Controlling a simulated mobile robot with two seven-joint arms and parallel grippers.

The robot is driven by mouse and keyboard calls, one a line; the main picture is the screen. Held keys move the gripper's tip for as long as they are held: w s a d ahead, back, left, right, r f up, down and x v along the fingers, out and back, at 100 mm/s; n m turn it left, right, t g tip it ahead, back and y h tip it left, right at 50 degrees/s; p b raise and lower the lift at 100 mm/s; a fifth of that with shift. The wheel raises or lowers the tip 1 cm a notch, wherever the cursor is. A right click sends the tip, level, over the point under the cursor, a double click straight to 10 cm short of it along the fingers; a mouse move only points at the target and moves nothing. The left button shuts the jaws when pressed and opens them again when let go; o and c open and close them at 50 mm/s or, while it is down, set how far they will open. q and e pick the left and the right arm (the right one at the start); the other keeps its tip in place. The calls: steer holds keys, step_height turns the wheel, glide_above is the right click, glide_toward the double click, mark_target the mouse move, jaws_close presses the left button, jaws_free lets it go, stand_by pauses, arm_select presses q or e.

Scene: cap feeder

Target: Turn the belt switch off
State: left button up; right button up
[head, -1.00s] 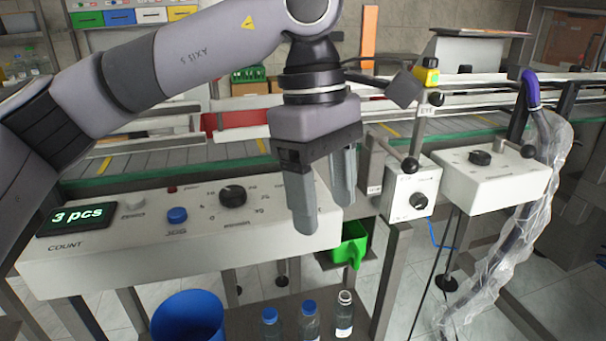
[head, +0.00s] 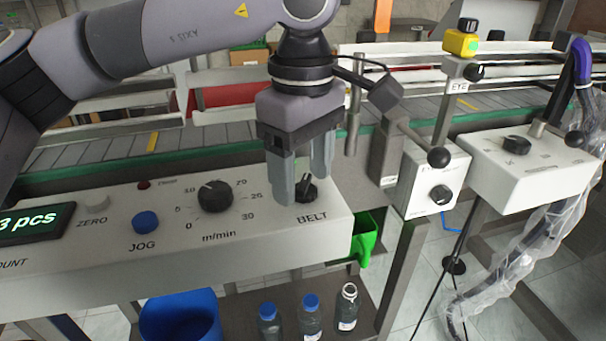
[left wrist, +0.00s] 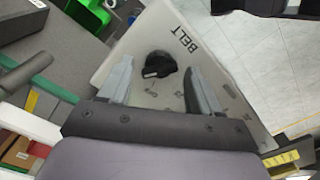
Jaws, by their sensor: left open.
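The belt switch (head: 307,188) is a black rotary knob above the BELT label at the right end of the white control panel (head: 270,250). My left gripper (head: 302,190) points down over it, open, with one finger partly hiding the knob in the head view. In the left wrist view the belt switch (left wrist: 158,66) shows whole between the two open fingers (left wrist: 158,82), with a pale pointer line on it. I cannot tell whether the fingers touch it. My right gripper is not in view.
The speed knob (head: 215,196) and blue JOG button (head: 145,222) sit left of the switch. A sensor post with the EYE box (head: 436,178) stands close on the right. The conveyor (head: 110,150) runs behind. Bottles (head: 310,315) and a blue bin (head: 180,315) stand below.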

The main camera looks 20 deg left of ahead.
arm_select(q)
steer(key=shift+f, duration=0.4)
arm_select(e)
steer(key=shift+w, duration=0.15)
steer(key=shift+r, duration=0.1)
arm_select(q)
steer(key=c, duration=0.9)
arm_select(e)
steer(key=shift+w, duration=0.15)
